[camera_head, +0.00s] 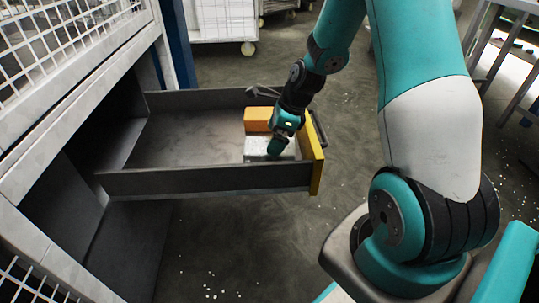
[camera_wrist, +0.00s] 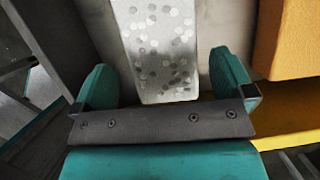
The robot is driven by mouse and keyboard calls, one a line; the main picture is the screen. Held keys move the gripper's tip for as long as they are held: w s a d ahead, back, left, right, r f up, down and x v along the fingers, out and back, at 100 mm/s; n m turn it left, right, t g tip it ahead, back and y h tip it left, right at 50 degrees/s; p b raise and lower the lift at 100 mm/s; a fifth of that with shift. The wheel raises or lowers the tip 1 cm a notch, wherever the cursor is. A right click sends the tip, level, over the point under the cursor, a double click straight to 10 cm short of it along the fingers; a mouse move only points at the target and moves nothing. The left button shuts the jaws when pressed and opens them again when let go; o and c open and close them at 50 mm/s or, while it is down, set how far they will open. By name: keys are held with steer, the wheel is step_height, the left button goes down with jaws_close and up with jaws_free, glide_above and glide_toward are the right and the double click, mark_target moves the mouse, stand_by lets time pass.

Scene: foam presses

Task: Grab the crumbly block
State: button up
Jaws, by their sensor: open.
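A whitish-grey block with a speckled, pebbled face, which looks like the crumbly block (camera_head: 255,146), lies in the open drawer (camera_head: 190,182) near its yellow front. It also shows in the wrist view (camera_wrist: 155,45), its near end in line with the space between my two teal fingers. My gripper (camera_head: 276,147) reaches down into the drawer at this block and hides part of it. In the wrist view my gripper (camera_wrist: 163,85) is open, one finger to each side of the block, with visible gaps. I cannot tell how deep the fingers are beside it.
An orange block (camera_head: 257,118) lies close behind the pale block; it also shows at the right of the wrist view (camera_wrist: 290,40). The drawer's yellow front (camera_head: 317,165) stands close to my gripper. The drawer floor on the left is bare.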

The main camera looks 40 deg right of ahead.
mark_target(255, 148)
steer(key=b+x, duration=0.1)
steer(key=x, duration=0.3)
steer(key=shift+f+b, duration=0.25)
steer(key=shift+b, duration=0.15)
steer(key=shift+r, duration=0.1)
steer(key=shift+c, duration=0.2)
steer(key=c, duration=0.7)
